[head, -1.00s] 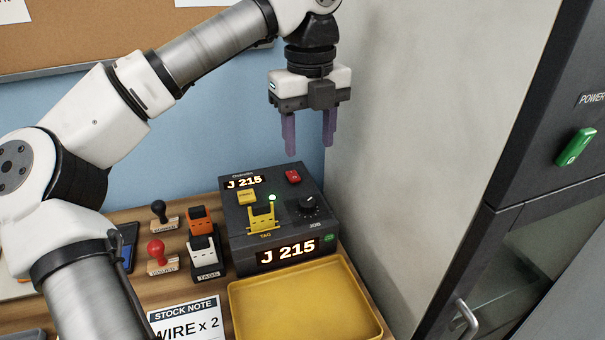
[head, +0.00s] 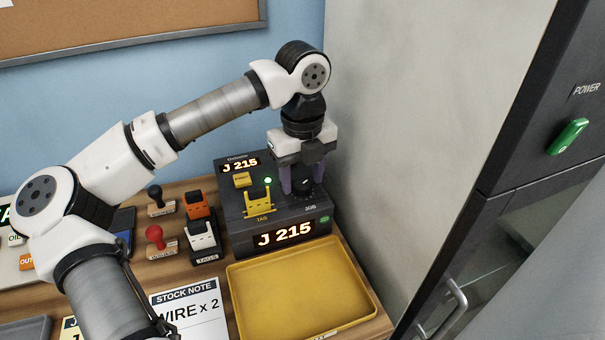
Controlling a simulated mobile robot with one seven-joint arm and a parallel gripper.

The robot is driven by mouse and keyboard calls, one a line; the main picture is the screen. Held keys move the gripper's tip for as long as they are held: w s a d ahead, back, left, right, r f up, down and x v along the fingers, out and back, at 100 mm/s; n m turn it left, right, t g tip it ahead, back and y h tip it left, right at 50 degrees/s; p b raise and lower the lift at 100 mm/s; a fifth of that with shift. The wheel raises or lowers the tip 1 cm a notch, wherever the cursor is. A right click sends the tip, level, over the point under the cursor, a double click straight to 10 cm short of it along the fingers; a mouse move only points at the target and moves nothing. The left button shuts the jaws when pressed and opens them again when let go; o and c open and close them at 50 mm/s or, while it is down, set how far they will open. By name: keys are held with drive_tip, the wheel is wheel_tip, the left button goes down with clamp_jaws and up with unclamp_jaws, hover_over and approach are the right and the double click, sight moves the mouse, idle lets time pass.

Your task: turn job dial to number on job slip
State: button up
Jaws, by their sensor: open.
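The dark job box (head: 236,243) stands at the back right of the bench. Its front display (head: 284,234) and its smaller top display (head: 240,165) both read J 215. The job dial (head: 304,187) is a black knob on the right of the box top, now mostly hidden by my gripper. My gripper (head: 302,188) points down, open, with its purple fingers around or just above the dial; I cannot tell if they touch it. The job slip's number is not readable here.
A yellow tray (head: 355,290) lies in front of the box. Orange and white tags, a black stamp (head: 156,195) and a red stamp (head: 155,238) stand to the left. A stock note (head: 190,310) reads WIRE x 2. A wall rises close on the right.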

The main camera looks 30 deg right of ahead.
drive_tip(key=shift+f, duration=0.45)
drive_tip(key=c, duration=1)
drive_tip(key=shift+o, duration=0.2)
